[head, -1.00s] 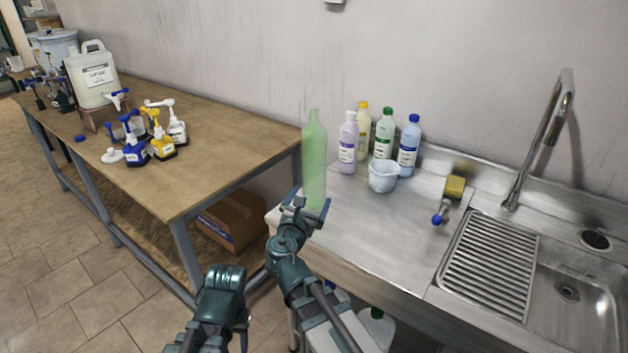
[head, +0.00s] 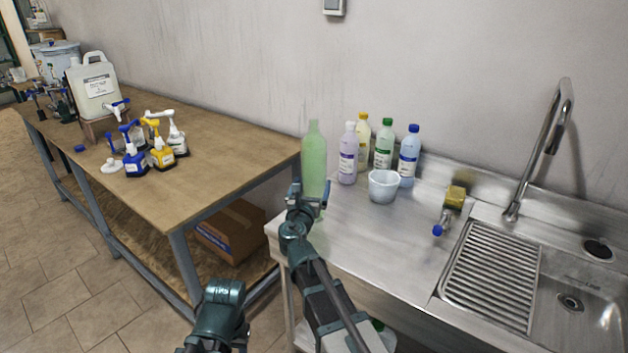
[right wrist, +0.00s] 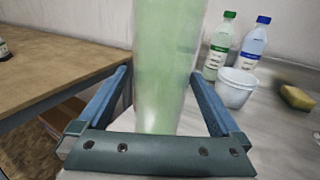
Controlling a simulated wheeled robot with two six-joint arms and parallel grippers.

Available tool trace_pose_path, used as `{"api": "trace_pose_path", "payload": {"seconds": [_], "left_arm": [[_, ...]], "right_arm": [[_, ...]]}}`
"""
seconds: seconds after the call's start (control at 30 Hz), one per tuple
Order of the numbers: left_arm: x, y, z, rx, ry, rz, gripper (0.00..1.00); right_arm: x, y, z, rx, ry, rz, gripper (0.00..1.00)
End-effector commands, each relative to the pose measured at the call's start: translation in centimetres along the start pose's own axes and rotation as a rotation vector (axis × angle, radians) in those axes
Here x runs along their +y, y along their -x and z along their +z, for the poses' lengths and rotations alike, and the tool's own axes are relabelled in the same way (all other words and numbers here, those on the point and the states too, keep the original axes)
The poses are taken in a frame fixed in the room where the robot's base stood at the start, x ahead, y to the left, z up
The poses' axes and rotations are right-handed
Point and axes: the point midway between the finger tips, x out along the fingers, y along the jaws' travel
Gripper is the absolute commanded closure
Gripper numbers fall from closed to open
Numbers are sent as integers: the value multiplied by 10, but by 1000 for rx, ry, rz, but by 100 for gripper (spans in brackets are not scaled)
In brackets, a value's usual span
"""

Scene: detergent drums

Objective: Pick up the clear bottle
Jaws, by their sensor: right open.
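The clear bottle (head: 314,155) is tall, greenish and see-through, and stands upright at the left end of the steel counter. My right gripper (head: 307,198) is at its lower part, open, and hides some of the base. In the right wrist view the bottle (right wrist: 165,65) rises between the two blue fingers (right wrist: 160,76). A gap shows beside it lower down; whether the fingertips touch it I cannot tell. My left gripper's fingers do not show.
Right of the bottle stand a lilac bottle (head: 347,155), several capped bottles and a white cup (head: 382,186). A yellow sponge (head: 455,196) lies near the sink drainer (head: 490,270). A wooden table (head: 215,175) with pump bottles is at left. The counter's front is clear.

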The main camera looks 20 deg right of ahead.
Motion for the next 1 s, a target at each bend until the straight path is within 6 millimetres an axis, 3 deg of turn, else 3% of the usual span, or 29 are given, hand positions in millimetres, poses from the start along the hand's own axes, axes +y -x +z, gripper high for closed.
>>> {"api": "trace_pose_path", "payload": {"seconds": [0.27,0.6,0.83,1.0], "left_arm": [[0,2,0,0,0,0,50],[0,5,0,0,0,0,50],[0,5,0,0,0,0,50],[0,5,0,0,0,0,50]], "right_arm": [[0,-8,2,0,0,-1,0],[-2,-52,5,0,-1,-1,0],[-2,-52,5,0,-1,0,0],[-2,-52,5,0,0,0,29]]}}
